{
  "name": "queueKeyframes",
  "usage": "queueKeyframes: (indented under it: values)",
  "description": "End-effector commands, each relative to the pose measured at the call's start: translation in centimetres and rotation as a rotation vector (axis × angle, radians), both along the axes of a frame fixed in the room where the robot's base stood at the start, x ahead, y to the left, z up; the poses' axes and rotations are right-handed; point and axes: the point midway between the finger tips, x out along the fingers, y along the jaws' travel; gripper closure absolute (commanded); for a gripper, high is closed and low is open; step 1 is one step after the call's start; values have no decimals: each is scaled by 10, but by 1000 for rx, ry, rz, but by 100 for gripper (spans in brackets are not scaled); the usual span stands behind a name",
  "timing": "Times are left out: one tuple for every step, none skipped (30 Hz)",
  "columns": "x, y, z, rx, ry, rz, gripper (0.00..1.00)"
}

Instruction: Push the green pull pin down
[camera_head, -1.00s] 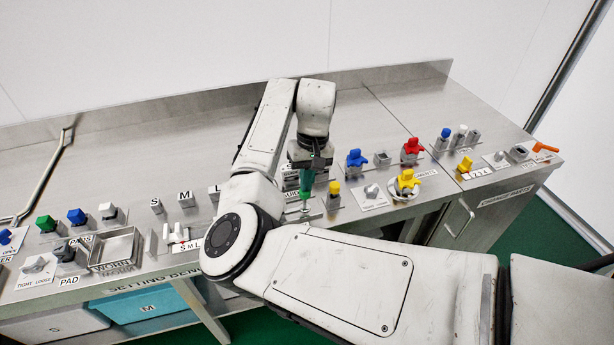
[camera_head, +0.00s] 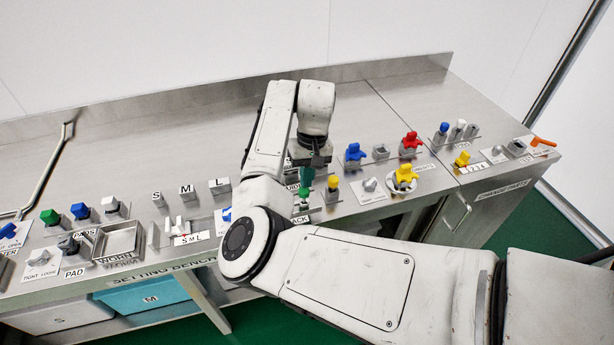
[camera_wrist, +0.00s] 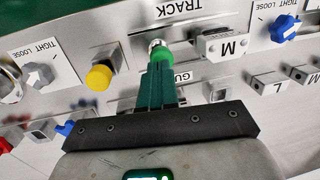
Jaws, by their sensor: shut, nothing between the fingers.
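The green pull pin (camera_wrist: 161,54) stands at the TRACK label in the wrist view, with a silver tip beyond its green part. My gripper (camera_wrist: 159,72) has dark green fingers, held together and empty. Their tips are at the pin's near end and appear to touch it. In the head view the pin (camera_head: 303,195) is directly below my gripper (camera_head: 306,181), near the bench's front edge. The fingers partly hide the pin, so its exact depth is hard to tell.
A yellow knob (camera_head: 333,184) stands close to the right of the pin. An M block (camera_wrist: 228,46) is on its other side in the wrist view. Blue (camera_head: 354,153) and red (camera_head: 409,142) knobs are farther right. The bench's back is clear.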

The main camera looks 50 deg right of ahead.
Motion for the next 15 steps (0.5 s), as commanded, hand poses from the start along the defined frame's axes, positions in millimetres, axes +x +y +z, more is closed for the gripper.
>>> queueKeyframes:
  values:
    - [1,-1,14,-1,0,1,100]
    - [2,-1,19,-1,-1,2,100]
    - [4,-1,25,-1,-1,2,100]
    - [5,-2,30,-2,-1,1,100]
    - [5,-2,34,-3,-1,1,100]
    - [6,-4,36,-4,-2,-1,100]
    - [6,-5,40,-4,-4,-2,100]
    - [6,-6,47,-5,-5,-2,100]
    - [6,-7,56,-4,-7,-1,100]
    - [6,-8,62,-4,-6,-1,100]
    - [6,-9,69,-4,-6,-1,100]
    - [6,-10,77,-4,-7,-1,100]
    - [6,-11,85,-2,-7,-1,100]
    - [6,-11,91,-2,-6,-1,100]
    - [6,-12,98,-2,-5,-1,100]
